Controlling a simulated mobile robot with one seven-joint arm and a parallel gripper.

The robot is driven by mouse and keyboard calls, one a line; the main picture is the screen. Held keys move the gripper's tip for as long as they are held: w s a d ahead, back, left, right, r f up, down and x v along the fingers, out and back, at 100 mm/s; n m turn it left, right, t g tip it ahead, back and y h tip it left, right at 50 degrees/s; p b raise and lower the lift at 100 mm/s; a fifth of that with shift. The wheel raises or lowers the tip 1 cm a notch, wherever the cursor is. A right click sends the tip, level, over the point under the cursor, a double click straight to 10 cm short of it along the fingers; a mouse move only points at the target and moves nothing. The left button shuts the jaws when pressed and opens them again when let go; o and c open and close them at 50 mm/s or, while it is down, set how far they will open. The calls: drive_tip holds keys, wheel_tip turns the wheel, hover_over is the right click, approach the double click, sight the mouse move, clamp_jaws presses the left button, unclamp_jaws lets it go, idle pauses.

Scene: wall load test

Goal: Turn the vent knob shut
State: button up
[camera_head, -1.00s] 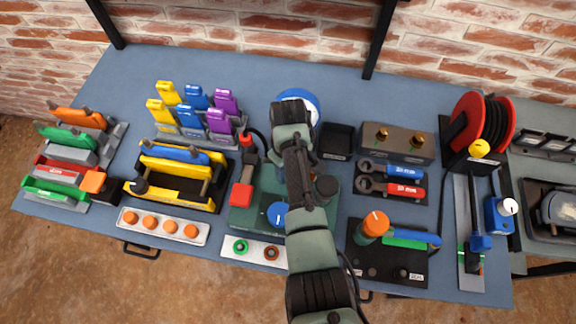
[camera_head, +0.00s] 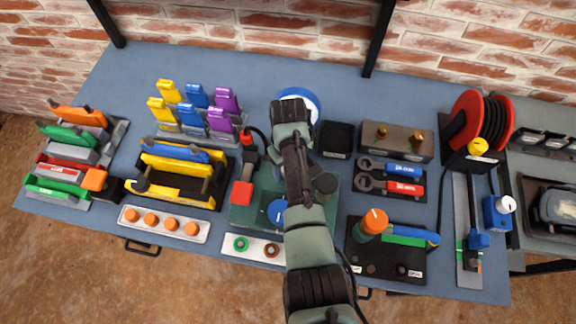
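A blue knob (camera_head: 278,211) with a small white mark sits on the front of the green pump block (camera_head: 246,217); it appears to be the vent knob. My arm crosses in front of the block, just right of the knob, and covers part of it. My gripper and its fingers are hidden under the arm, so I cannot see whether they touch anything. A white-and-blue round gauge (camera_head: 314,103) shows partly behind the top of my arm. A dark round knob (camera_head: 326,184) stands on the block right of my arm.
A red handle (camera_head: 241,193) stands left of the knob. A light strip with green and brown rings (camera_head: 256,246) lies in front. A black open tray (camera_head: 336,139), wrenches (camera_head: 392,178) and an orange-topped tool (camera_head: 373,222) are to the right. The bench's back left is clear.

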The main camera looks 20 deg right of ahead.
drive_tip(key=shift+o, duration=0.4)
wheel_tip(320, 180, up, 13)
drive_tip(key=shift+b, duration=0.3)
idle(0.4)
